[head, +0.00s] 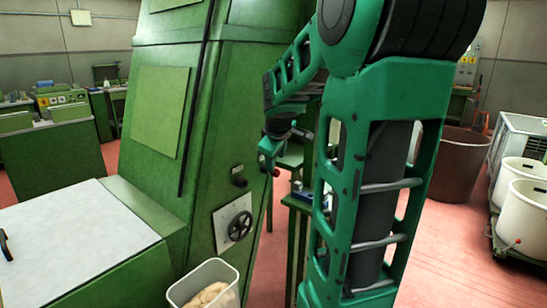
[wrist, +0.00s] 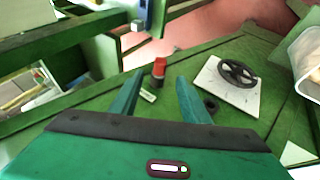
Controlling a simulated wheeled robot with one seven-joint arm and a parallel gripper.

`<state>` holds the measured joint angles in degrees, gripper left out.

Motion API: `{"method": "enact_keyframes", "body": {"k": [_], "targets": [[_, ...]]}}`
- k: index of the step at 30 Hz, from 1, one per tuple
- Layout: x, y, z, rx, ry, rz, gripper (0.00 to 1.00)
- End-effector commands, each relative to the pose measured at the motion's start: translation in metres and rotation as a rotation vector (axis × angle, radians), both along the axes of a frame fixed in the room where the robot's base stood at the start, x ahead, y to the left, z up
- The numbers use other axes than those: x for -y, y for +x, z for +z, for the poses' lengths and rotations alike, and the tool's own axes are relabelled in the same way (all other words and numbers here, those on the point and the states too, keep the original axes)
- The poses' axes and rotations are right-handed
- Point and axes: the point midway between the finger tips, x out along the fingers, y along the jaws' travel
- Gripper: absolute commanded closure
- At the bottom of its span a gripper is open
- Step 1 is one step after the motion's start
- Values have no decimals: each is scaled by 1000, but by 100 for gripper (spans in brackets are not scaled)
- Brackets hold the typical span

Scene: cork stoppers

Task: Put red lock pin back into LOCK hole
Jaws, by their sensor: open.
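The red lock pin (wrist: 159,69) has a red body and a darker end, and shows between the tips of my gripper's two fingers. My gripper (wrist: 160,77) is open, with a visible gap on both sides of the pin. I cannot tell how deep the pin lies between the fingers. A small pale label (wrist: 148,95) is on the green panel just below the pin. A dark round fitting (wrist: 211,104) is by the right finger. In the head view, my gripper (head: 272,149) is beside the green machine, with a small red part (head: 276,171) below it.
A black handwheel (head: 240,226) on a white plate (head: 222,216) is on the machine's face (head: 205,150). A pale bin (head: 230,271) with cork-coloured pieces stands in front.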

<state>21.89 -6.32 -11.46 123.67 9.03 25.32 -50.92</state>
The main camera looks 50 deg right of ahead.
Motion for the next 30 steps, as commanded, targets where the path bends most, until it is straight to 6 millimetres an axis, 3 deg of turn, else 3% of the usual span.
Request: {"method": "enact_keyframes", "body": {"k": [12,27,30], "targets": [[28,26,-52,-2,3,-3,58],[34,31,-62,0,1,-3,58],[34,31,-62,0,1,-3,79]]}}
